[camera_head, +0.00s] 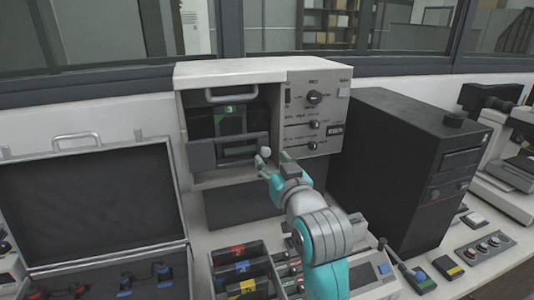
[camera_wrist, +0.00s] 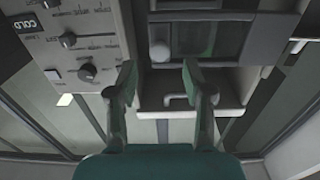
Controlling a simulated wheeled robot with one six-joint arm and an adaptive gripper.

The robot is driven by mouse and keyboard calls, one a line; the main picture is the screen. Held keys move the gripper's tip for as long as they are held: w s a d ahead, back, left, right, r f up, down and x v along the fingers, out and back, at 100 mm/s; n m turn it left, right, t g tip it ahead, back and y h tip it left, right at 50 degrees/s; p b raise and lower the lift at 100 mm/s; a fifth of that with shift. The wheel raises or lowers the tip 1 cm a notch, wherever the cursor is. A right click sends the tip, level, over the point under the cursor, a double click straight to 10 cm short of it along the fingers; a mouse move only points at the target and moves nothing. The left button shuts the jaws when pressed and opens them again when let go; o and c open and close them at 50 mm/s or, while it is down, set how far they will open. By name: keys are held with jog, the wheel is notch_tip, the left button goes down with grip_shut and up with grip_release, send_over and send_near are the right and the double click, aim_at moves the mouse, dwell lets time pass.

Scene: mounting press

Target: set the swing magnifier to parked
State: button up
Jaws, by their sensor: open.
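The swing magnifier appears to be the dark grey framed pane (camera_head: 229,150) across the front of the press's open bay; I cannot be sure of this. In the wrist view the dark frame (camera_wrist: 230,42) shows upside down, with a green area behind it. A pale round knob (camera_head: 265,152) sits at its right side, and also shows in the wrist view (camera_wrist: 160,52). My gripper (camera_head: 274,159) is open and empty in front of the bay. In the wrist view its fingertips (camera_wrist: 159,76) stand on either side of the knob's line, apart from it.
The mounting press (camera_head: 304,72) has a knob panel on its right. A bar handle (camera_head: 231,95) crosses the top of the bay. A black tower (camera_head: 400,165) stands close on the right, and an open case (camera_head: 90,205) on the left. Colored blocks (camera_head: 240,270) lie in front.

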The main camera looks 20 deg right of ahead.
aim_at(267, 153)
jog(key=shift+w, duration=2.25)
grip_shut()
